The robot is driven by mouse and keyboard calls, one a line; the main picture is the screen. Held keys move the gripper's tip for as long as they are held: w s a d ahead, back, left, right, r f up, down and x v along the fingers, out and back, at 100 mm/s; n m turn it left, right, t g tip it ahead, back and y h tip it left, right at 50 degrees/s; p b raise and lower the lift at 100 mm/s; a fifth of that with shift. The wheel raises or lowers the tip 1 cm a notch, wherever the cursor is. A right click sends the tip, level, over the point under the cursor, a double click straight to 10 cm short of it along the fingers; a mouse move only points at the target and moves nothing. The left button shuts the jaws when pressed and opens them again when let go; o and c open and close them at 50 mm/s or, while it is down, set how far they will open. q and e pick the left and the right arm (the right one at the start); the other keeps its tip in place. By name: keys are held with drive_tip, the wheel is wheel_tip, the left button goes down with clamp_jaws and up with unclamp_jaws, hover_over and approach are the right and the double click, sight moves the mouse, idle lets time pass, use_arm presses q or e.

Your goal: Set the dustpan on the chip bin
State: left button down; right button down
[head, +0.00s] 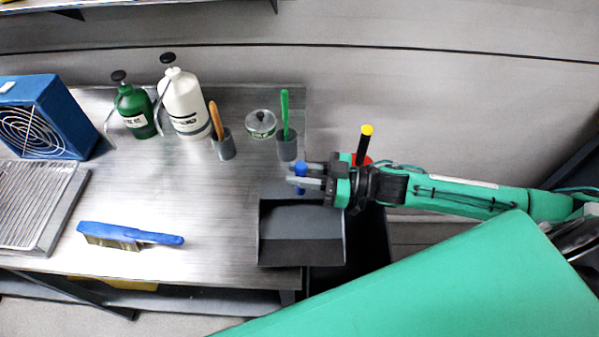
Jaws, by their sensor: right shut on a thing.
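The dustpan (302,220) is dark grey with a wide open tray, and a blue handle end shows between my fingers. It is at the right end of the metal bench, its tray facing the front. My right gripper (300,178) is shut on the dustpan's handle, at the back of the tray. A dark bin (372,248), which looks like the chip bin, stands just right of the bench, partly hidden by the dustpan and my arm. Whether the dustpan touches the bench or the bin, I cannot tell. My left gripper is not in view.
A blue brush (135,236) lies on the bench (215,210). Bottles (184,103), grey cups with tools (224,145) and a round tin (261,124) stand along the back. A blue fan box (45,118) and ribbed tray (35,205) are left. A yellow-topped stick (364,142) rises behind my gripper.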

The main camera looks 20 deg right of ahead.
drive_tip(key=shift+r, duration=0.2)
wheel_tip(320, 180, up, 8)
drive_tip(key=p, duration=0.7)
drive_tip(key=shift+f+p, duration=0.1)
drive_tip(key=shift+p, duration=0.25)
drive_tip(key=s+a+p, duration=0.2)
drive_tip(key=s+a, duration=0.1)
drive_tip(key=s, duration=0.6)
drive_tip(key=s+a+p, duration=0.2)
drive_tip(key=s+a, duration=0.2)
drive_tip(key=s, duration=0.5)
drive_tip(key=s+a+p, duration=0.2)
drive_tip(key=s+a, duration=0.2)
drive_tip(key=s, duration=0.5)
drive_tip(key=shift+s+a, duration=0.25)
drive_tip(key=shift+s, duration=0.15)
